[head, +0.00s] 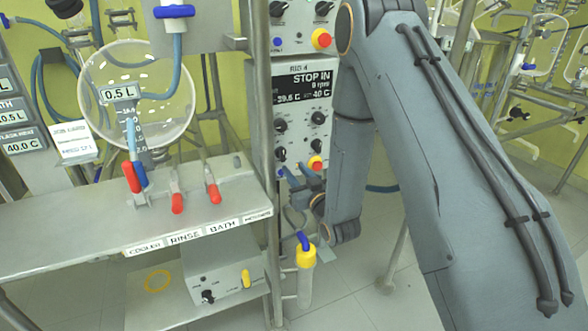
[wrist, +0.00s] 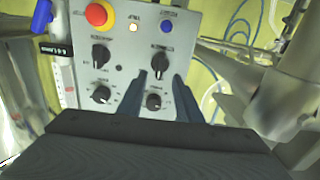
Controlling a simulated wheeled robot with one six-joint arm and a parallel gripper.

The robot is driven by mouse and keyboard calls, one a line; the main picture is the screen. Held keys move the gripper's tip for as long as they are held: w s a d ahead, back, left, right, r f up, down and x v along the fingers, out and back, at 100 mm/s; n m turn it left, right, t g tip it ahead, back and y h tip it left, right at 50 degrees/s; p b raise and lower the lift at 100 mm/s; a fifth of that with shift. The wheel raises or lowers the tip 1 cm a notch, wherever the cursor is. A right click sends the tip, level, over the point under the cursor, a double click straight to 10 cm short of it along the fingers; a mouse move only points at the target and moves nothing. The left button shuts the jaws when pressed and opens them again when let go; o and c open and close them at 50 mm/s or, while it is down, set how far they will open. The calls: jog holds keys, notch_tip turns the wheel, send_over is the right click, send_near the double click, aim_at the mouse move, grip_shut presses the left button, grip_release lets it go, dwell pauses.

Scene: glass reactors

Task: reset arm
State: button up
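My gripper (wrist: 160,80) shows in the wrist view with its two dark fingers apart and nothing held between them. A black knob (wrist: 153,101) on the grey control panel (wrist: 125,30) appears between the fingers; I cannot tell whether they touch it or stand short of it. In the head view my gripper (head: 300,180) is small, in front of the lower part of the panel (head: 303,100), just below its red button (head: 316,163).
A metal shelf (head: 60,230) with several red-handled valves (head: 177,200) lies to the left. A round glass vessel (head: 165,70) is above it. A yellow-capped tube (head: 305,270) hangs below my gripper. A steel post (head: 262,110) runs beside the panel. Floor is open at lower centre.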

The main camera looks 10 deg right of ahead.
jog(key=s+d+r+m+g+h+p, duration=0.2)
jog(key=s+d+r+g+h+p, duration=0.25)
jog(key=s+d+g, duration=0.45)
jog(key=s+d+r+m+g+p, duration=0.1)
jog(key=s+r+g, duration=0.3)
jog(key=s, duration=0.9)
jog(key=s+d+r+g+h+p, duration=0.1)
jog(key=s+r+g, duration=0.3)
jog(key=s, duration=1)
jog(key=shift+s+m+p, duration=0.2)
jog(key=shift+m+p, duration=0.2)
jog(key=shift+p, duration=0.4)
